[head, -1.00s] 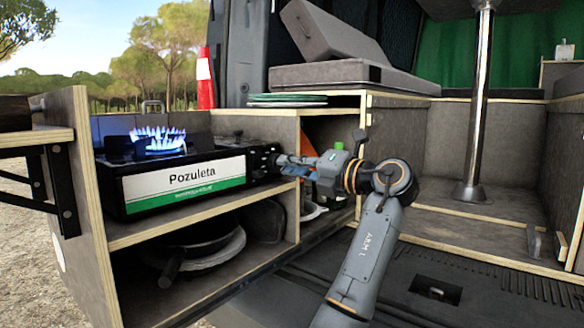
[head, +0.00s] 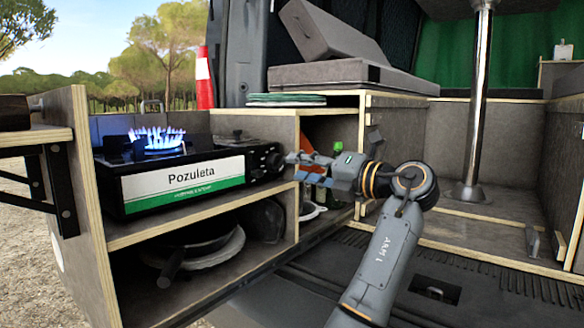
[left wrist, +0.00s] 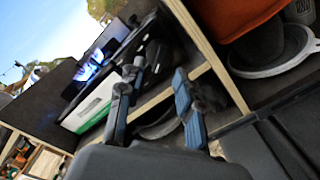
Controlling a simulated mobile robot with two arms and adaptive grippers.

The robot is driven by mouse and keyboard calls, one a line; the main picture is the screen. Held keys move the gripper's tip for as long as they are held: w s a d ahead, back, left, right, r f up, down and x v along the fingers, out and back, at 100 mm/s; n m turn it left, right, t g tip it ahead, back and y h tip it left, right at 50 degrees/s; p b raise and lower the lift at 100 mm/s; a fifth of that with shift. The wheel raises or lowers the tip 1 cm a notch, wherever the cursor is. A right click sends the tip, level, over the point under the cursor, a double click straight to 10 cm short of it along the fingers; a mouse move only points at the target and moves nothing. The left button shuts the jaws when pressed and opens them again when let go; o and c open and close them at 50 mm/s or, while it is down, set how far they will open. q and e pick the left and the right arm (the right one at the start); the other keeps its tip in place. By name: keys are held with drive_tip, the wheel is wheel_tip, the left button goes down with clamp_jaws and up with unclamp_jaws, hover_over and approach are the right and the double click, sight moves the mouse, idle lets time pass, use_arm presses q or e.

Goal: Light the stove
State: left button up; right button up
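The stove (head: 185,183), a black box with a white and green "Pozuleta" label, stands on the upper shelf of the pull-out unit. A ring of blue flame (head: 157,139) burns on its top. Its black knob (head: 274,161) is on the right end of the front. My left gripper (head: 296,168) is just right of the knob, apart from it and empty. In the left wrist view its two fingers (left wrist: 155,97) are spread, with the stove (left wrist: 98,103) beyond them. My right gripper is not in view.
Pans and plates (head: 205,250) sit on the shelf below the stove. A green-capped bottle (head: 338,150) stands in the compartment behind my left gripper. A steel table post (head: 478,110) rises at the right. The van floor in front is mostly clear.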

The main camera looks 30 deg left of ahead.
use_arm(q)
drive_tip(key=d, duration=0.8)
drive_tip(key=shift+s+d, duration=0.25)
drive_tip(key=shift+s, duration=0.2)
